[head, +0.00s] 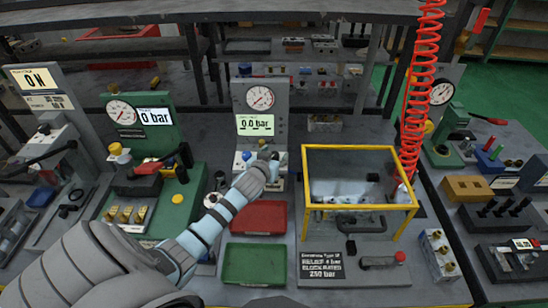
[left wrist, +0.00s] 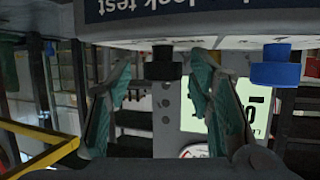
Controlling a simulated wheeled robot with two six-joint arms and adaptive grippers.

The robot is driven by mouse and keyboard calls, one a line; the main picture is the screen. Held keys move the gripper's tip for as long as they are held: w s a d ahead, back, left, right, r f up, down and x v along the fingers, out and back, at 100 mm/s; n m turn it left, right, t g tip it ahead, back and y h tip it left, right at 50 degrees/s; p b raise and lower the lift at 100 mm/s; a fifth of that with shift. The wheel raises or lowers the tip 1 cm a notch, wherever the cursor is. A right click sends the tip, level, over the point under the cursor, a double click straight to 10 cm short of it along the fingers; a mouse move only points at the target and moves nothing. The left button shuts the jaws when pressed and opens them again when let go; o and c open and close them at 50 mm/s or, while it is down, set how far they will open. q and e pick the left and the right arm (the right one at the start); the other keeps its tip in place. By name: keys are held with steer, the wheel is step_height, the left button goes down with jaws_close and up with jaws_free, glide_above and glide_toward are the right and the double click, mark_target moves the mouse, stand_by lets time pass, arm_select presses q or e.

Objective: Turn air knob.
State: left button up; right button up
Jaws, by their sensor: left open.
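The leak test station in the head view has a grey upright panel (head: 261,120) with a round gauge (head: 260,97) and a display (head: 255,125) reading 0.0 bar. A blue knob (head: 246,155) sits on the box at its foot. My left gripper (head: 268,157) is at this box, right of the blue knob, and hides part of it. In the upside-down left wrist view, the open gripper (left wrist: 160,75) has a black knob (left wrist: 163,64) between its fingertips, with gaps visible at both sides. The blue knob (left wrist: 275,66) is outside the fingers. No knob is labelled air legibly. My right gripper is not in view.
A yellow-framed clear box (head: 358,205) stands right of my left arm. A red tray (head: 258,217) and a green tray (head: 257,264) lie in front of the station. A green gauge station (head: 145,130) is to the left. A coiled red hose (head: 420,80) hangs at right.

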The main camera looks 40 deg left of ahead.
arm_select(q)
steer(key=shift+s+r, duration=0.15)
steer(key=shift+s, duration=0.1)
steer(key=shift+s+r, duration=0.15)
steer(key=shift+s, duration=0.1)
steer(key=c, duration=0.5)
steer(key=shift+c, duration=1.4)
steer(key=shift+w, duration=0.1)
steer(key=c, duration=0.3)
jaws_close()
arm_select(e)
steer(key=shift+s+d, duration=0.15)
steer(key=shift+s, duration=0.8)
